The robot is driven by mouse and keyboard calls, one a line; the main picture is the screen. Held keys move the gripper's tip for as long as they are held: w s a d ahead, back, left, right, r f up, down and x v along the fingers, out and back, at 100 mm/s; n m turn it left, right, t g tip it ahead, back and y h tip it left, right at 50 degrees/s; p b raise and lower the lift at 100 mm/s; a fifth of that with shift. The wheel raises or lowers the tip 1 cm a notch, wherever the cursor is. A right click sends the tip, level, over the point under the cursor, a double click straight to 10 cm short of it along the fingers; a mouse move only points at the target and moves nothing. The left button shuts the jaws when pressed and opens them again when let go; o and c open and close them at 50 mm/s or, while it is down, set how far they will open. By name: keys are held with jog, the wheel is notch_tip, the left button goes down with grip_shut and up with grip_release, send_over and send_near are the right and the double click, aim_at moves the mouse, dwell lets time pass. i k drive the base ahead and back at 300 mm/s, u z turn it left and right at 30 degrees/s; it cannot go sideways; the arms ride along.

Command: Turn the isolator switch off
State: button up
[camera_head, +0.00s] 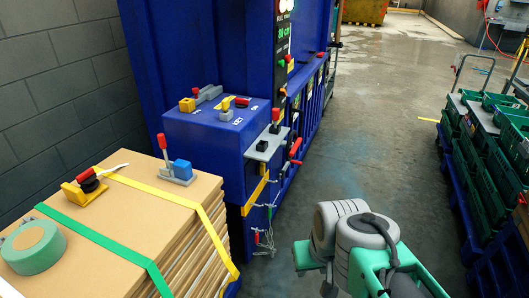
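A blue machine (190,40) stands at centre left with a lower blue control box (205,135) at its front. On the box top are a yellow block with a red knob (187,104), a grey lever part (208,93) and a red-tipped switch (241,102) near white lettering that seems to include "KEY". A red handle (295,149) sits on the machine's side panel. I cannot tell which of these is the isolator switch. My gripper (308,268) is at the lower centre, right of and apart from the box; its fingers are not clear.
A cardboard stack (130,225) at lower left carries a tape roll (34,247), a red-and-yellow tool (88,182) and a red-handled lever with a blue block (178,170). Green crates (466,150) line the right. The floor (375,120) between is clear. Chains (265,238) hang beside the box.

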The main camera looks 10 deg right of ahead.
aim_at(260, 168)
jog(key=i, duration=0.15)
jog(key=z, duration=1.55)
jog(key=i, duration=1.75)
jog(key=u, duration=3.55)
jog(key=i, duration=0.5)
